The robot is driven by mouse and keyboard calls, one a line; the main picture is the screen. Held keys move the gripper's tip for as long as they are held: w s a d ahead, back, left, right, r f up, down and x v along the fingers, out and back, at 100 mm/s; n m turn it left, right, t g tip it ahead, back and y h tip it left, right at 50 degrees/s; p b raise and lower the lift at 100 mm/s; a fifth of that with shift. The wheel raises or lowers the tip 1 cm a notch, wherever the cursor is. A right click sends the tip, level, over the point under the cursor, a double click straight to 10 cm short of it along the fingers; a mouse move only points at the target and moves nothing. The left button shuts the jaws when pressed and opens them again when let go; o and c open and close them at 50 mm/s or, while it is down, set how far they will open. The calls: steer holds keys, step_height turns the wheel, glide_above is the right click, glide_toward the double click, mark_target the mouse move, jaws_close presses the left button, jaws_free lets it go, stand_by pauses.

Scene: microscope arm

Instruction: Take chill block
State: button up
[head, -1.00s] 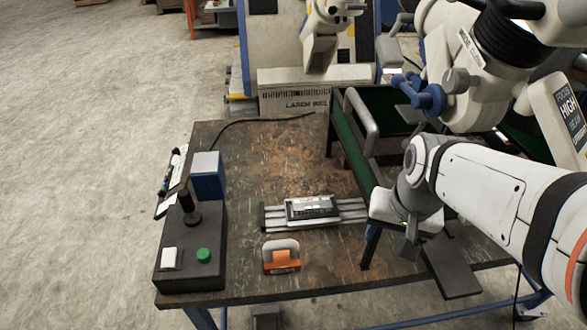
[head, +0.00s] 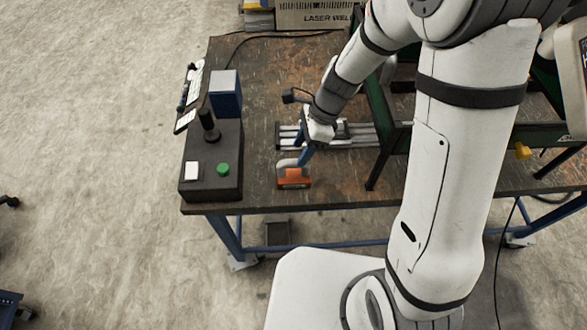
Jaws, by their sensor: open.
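An orange block (head: 293,180) with a pale grey loop behind it sits near the front edge of the table. It looks like the chill block, but I can read no label on it. My gripper (head: 301,162) is open and points down at the block, with its blue fingers close to the grey loop. I cannot tell whether the fingers touch it or stand around it. A silver rail fixture (head: 366,137) lies behind, and my arm hides much of it and the grey block on it.
A black control box (head: 212,165) with a joystick and green button (head: 223,169) stands left of the orange block. A dark green frame (head: 382,118) stands right. The table's back left is clear (head: 270,75).

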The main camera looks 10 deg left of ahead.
mark_target(295, 160)
steer(key=x, duration=0.6)
steer(key=shift+c, duration=0.5)
steer(key=shift+r, duration=0.1)
jaws_close()
stand_by(0.7)
